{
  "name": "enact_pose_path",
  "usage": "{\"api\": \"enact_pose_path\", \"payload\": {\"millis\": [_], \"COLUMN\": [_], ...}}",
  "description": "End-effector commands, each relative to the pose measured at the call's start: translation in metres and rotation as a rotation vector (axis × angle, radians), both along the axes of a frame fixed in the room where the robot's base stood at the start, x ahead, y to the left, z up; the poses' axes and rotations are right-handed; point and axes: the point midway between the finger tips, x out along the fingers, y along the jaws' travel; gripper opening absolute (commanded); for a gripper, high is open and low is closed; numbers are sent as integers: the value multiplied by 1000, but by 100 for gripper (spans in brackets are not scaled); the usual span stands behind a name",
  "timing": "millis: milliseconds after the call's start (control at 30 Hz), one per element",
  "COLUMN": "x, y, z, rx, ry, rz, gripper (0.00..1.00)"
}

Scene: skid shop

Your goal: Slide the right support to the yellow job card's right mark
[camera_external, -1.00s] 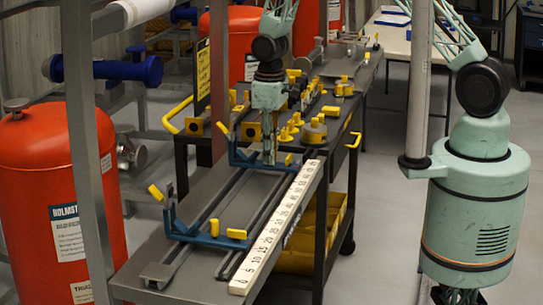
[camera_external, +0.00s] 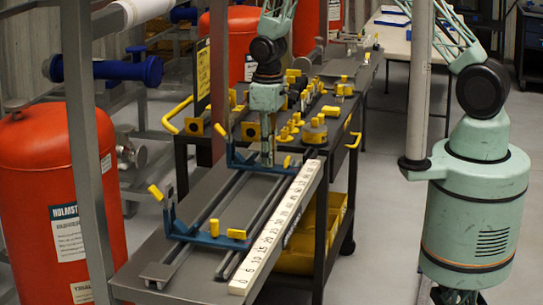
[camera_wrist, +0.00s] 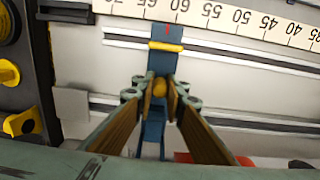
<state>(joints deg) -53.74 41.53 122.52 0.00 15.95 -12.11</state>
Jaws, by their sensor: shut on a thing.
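The right support (camera_external: 240,163) is the far blue cradle with yellow pads, sitting across the two rails of the bench. My gripper (camera_external: 267,158) reaches down onto it. In the wrist view, my gripper (camera_wrist: 160,88) is shut on a yellow knob of the blue support (camera_wrist: 154,128). Its red pointer mark lies beside the scale (camera_wrist: 215,18), close to the 60. The other blue support (camera_external: 210,238) stands at the near end of the rails. A yellow job card (camera_external: 203,75) stands upright behind the bench; its writing and marks are too small to read.
The white scale (camera_external: 275,232) runs along the bench's right edge, with 0 at the near end. The rails between the supports are clear. A black cart (camera_external: 340,120) with yellow parts stands beyond the far end. Orange tanks (camera_external: 60,200) stand at left.

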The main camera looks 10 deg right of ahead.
Motion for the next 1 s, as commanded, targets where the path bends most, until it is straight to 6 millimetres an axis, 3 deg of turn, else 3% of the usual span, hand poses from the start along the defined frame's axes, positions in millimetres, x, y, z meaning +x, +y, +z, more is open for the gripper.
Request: {"api": "enact_pose_path", "payload": {"millis": [1000], "x": [-22], "y": [10], "z": [0], "rx": [0], "ry": [0], "rz": [1], "gripper": [2]}}
